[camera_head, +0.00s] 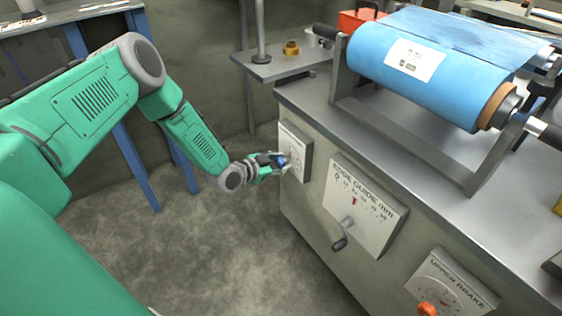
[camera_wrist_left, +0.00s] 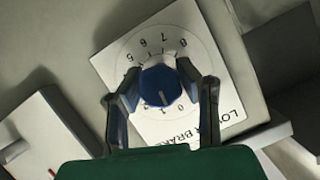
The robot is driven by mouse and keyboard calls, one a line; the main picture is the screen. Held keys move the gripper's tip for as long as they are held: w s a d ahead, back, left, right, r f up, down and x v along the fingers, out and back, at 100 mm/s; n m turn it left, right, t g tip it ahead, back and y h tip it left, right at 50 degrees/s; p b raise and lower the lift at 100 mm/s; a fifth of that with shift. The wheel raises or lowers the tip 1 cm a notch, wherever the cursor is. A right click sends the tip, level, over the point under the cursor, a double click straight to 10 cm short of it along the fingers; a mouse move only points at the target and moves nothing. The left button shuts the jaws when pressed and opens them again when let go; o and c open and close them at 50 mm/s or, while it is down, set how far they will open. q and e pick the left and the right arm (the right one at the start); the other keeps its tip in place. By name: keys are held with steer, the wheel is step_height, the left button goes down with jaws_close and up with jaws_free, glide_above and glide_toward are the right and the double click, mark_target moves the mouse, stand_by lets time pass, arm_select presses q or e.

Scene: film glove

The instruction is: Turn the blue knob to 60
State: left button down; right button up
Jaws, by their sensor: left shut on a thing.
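The blue knob (camera_wrist_left: 159,85) sits in the middle of a white dial plate (camera_wrist_left: 205,72) with digits around it and lettering that reads partly as "LOWER BRAKE". My left gripper (camera_wrist_left: 158,84) is shut on the blue knob, one finger on each side. A pale line on the knob points toward the low digits, near 0 and 1. In the head view the left gripper (camera_head: 272,164) reaches the plate (camera_head: 296,151) on the cabinet's left end, and only a little blue (camera_head: 281,160) shows there. My right gripper is not in view.
An "EDGE GUIDE mm" panel (camera_head: 378,212) with a crank (camera_head: 343,232) is right of the knob. An "UPPER BRAKE" panel (camera_head: 462,272) has an orange knob (camera_head: 427,308). A blue film roll (camera_head: 400,85) lies on top. The floor (camera_head: 215,255) below my left arm is clear.

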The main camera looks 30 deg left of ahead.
arm_select(q)
steer(key=shift+d+r+m+t+y+p, duration=0.1)
steer(key=shift+m+t+y+p, duration=0.25)
steer(key=shift+m+p, duration=0.5)
steer(key=shift+m+t+y+p, duration=0.3)
steer(key=shift+m+y, duration=0.25)
steer(key=shift+m, duration=0.5)
steer(key=shift+m+t+y, duration=0.4)
steer(key=shift+m+t, duration=0.05)
steer(key=shift+m, duration=0.45)
steer(key=shift+f+m+t+y, duration=0.2)
steer(key=shift+m+t+y, duration=0.25)
steer(key=shift+m, duration=0.65)
steer(key=shift+s, duration=0.1)
steer(key=c, duration=1.1)
jaws_free()
